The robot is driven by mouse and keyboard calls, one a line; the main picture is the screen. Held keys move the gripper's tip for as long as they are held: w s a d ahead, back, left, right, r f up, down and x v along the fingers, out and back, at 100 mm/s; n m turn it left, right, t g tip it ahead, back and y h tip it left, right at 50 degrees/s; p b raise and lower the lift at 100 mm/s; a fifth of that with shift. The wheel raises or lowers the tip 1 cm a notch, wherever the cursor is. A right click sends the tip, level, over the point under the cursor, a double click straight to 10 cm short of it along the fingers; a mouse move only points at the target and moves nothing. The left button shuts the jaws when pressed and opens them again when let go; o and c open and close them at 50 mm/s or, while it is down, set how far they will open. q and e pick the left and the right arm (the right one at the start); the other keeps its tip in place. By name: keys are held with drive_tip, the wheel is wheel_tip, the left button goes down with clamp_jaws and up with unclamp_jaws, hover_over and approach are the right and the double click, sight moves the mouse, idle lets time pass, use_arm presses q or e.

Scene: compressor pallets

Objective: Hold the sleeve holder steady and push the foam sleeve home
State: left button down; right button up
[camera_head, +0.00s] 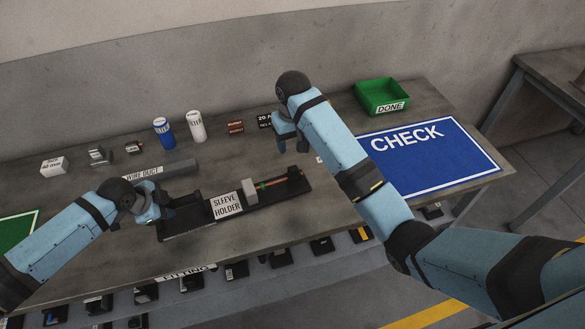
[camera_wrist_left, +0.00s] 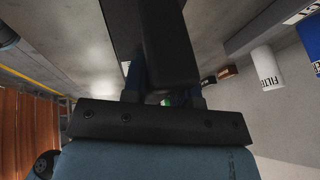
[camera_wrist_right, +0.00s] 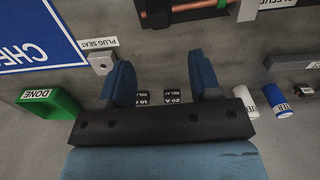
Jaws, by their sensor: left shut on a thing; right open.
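The sleeve holder (camera_head: 226,203) is a long black base lying on the bench, with a white label and a grey block (camera_head: 249,190) near its middle. A copper rod with a green band (camera_head: 268,183) runs from the block toward a black upright at the right end. I cannot tell for sure which part is the foam sleeve. My left gripper (camera_head: 168,207) is at the holder's left end, shut on a black bar (camera_wrist_left: 168,45), apparently the holder's grip. My right gripper (camera_head: 286,142) is open and empty above the bench, behind the holder's right end; it also shows in the right wrist view (camera_wrist_right: 162,78).
A plug seat (camera_wrist_right: 100,62) lies close to my right gripper. Relays (camera_wrist_right: 172,97), a white filter can (camera_head: 197,126) and a blue can (camera_head: 163,131) stand behind. The wire duct (camera_head: 170,171) lies behind the holder. A green DONE bin (camera_head: 383,97) and blue CHECK mat (camera_head: 430,155) are at right.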

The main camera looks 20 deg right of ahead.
sight(293, 169)
wheel_tip(293, 169, down, 11)
drive_tip(key=shift+f, duration=0.15)
idle(0.4)
